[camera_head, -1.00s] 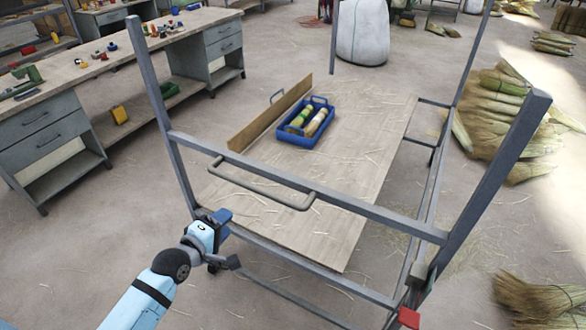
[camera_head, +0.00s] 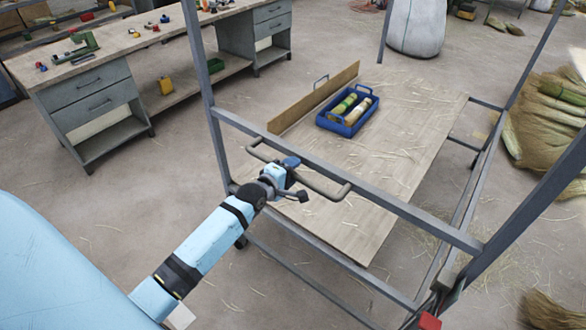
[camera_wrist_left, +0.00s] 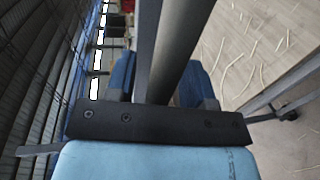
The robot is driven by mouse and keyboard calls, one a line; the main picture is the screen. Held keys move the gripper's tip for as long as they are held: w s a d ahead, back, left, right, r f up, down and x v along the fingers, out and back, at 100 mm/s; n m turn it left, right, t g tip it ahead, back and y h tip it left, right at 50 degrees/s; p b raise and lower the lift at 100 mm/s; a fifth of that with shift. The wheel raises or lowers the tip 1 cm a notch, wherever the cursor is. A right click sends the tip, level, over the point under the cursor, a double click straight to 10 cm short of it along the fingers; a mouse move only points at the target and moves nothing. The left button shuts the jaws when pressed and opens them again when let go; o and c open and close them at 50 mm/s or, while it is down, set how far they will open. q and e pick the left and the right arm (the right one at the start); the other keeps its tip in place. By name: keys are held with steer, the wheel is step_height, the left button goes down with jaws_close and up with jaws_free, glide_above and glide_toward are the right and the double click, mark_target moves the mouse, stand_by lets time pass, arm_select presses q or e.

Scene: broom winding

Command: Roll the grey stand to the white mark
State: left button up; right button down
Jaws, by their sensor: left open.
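The grey stand (camera_head: 410,212) is a wheeled metal frame with tall posts and a low wooden shelf (camera_head: 410,130). A grey bar handle (camera_head: 335,195) sticks out from its near top rail. My left gripper (camera_head: 290,178) is open at this handle, near its middle. In the left wrist view, the two blue fingers (camera_wrist_left: 158,85) stand on either side of a grey bar (camera_wrist_left: 182,45); whether they touch it I cannot tell. I cannot make out the white mark for certain; a small pale patch (camera_head: 181,317) shows beside my left arm. My right gripper is not in view.
A blue crate (camera_head: 340,128) with bundles lies on the shelf beside an upright wooden board (camera_head: 315,98). A workbench (camera_head: 90,105) stands at the left. Straw bundles (camera_head: 545,135) lie at the right and a white sack (camera_head: 417,28) stands behind. The floor left of the stand is clear.

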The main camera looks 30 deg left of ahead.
arm_select(q)
steer(key=shift+w+f, duration=0.1)
steer(key=shift+w, duration=0.3)
jaws_close()
steer(key=shift+s, duration=0.1)
